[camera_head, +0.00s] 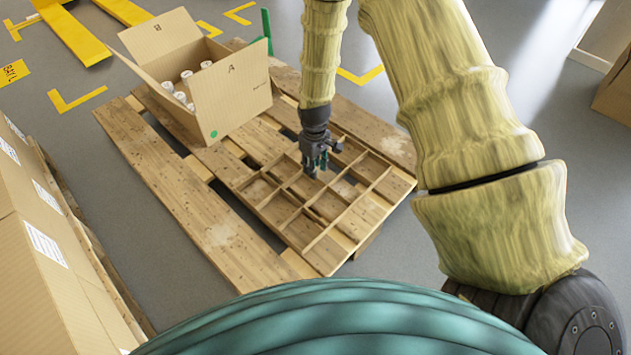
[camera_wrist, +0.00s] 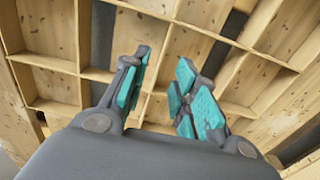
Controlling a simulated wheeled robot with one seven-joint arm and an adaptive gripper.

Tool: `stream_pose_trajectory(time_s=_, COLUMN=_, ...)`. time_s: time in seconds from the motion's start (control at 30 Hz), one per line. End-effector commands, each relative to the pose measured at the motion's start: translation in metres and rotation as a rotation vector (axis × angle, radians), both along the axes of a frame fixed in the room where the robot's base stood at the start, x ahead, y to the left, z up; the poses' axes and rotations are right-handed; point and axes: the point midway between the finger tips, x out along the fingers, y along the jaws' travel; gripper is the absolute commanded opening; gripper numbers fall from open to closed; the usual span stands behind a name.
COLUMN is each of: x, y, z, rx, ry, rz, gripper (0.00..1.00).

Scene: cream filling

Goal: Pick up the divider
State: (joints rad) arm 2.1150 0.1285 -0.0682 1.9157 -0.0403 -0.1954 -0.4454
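The divider (camera_head: 300,220) is a light wooden grid of several square compartments. It lies flat on the right part of the wooden pallet in the head view. It also fills much of the wrist view (camera_wrist: 108,76). My gripper (camera_head: 316,168) points down over the divider's upper middle. In the wrist view its teal-padded fingers (camera_wrist: 160,95) are spread apart, with a gap between them. A divider wall shows behind this gap. I cannot tell whether the fingertips touch the divider.
The pallet (camera_head: 200,215) stands on a grey floor. An open cardboard box (camera_head: 235,98) with several white-topped items (camera_head: 180,97) is on it, left of my gripper. Large cartons (camera_head: 45,250) stand at the lower left. A green upright piece (camera_head: 267,30) is behind the box.

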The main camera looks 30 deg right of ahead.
Motion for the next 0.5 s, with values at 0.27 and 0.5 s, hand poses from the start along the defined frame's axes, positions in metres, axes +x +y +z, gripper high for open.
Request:
stream_pose_trajectory(time_s=0.27, x=-0.001, y=-0.002, z=-0.016, rx=0.0, ry=0.0, rz=-0.002, gripper=0.29)
stream_pose_trajectory(time_s=0.5, x=-0.003, y=-0.003, z=-0.041, rx=0.0, ry=0.0, rz=-0.005, gripper=0.29)
